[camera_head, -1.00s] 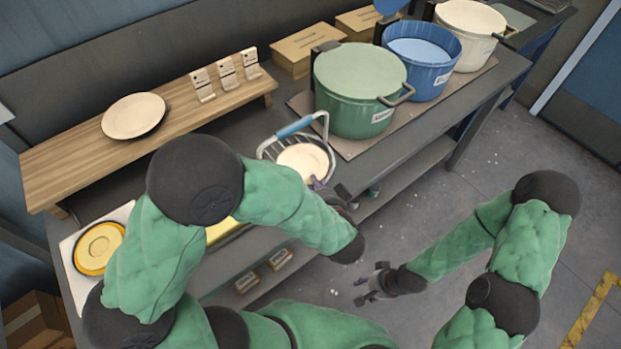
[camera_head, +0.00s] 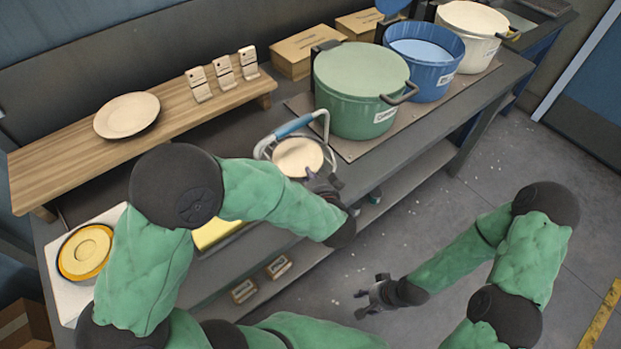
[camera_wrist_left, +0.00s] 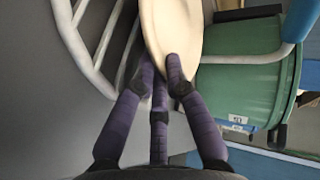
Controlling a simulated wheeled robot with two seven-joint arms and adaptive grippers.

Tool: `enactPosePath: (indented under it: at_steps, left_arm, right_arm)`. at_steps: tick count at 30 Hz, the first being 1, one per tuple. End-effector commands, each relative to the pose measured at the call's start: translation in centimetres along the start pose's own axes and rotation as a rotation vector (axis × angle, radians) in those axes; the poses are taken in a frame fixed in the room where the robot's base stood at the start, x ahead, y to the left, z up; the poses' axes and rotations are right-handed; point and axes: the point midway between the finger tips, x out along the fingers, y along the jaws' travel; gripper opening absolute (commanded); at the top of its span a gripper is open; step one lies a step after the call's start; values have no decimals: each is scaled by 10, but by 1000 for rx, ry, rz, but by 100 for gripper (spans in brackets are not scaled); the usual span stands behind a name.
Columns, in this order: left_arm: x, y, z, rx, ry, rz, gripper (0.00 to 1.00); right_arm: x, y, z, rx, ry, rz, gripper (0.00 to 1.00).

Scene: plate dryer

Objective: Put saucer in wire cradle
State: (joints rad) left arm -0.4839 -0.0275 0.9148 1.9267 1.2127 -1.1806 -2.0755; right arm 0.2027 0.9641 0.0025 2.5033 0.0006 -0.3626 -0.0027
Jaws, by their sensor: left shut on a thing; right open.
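A cream saucer (camera_head: 299,155) is over the wire cradle (camera_head: 262,147), which has a light wire frame and a blue handle (camera_head: 293,125). My left gripper (camera_head: 318,180) is shut on the saucer's near rim. In the left wrist view the saucer (camera_wrist_left: 170,28) is seen nearly edge-on between the fingertips (camera_wrist_left: 165,75), beside the pale cradle wires (camera_wrist_left: 88,45). I cannot tell whether the saucer touches the wires. My right gripper (camera_head: 370,297) is open and empty, low above the floor in front of the bench.
A green pot (camera_head: 355,95) stands close right of the cradle, with a blue pot (camera_head: 432,82) and cream pot (camera_head: 480,50) beyond. A plate (camera_head: 126,115) rests on a wooden riser (camera_head: 60,160). A yellow dish (camera_head: 85,252) lies at left. The floor at right is clear.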

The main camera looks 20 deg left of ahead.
Motion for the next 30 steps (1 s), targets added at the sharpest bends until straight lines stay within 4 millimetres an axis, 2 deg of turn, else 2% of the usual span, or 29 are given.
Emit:
enactPosePath:
  at_steps: [6,7,9,21,26,30]
  left_arm:
    - [1,1,0,0,0,-1,0]
    - [0,1,0,-1,0,-1,22]
    - [0,1,0,-1,0,0,37]
    - [0,-1,0,-1,0,-1,37]
    - [-21,-3,-1,4,3,0,37]
    - [-48,-5,-2,5,5,0,37]
  right_arm:
    - [-2,-1,0,0,0,0,49]
    - [-2,-1,0,0,0,0,49]
    - [-2,-1,0,0,0,0,49]
    - [0,0,0,0,0,0,49]
    - [-14,-5,0,0,0,0,49]
    - [-29,-10,1,0,1,0,49]
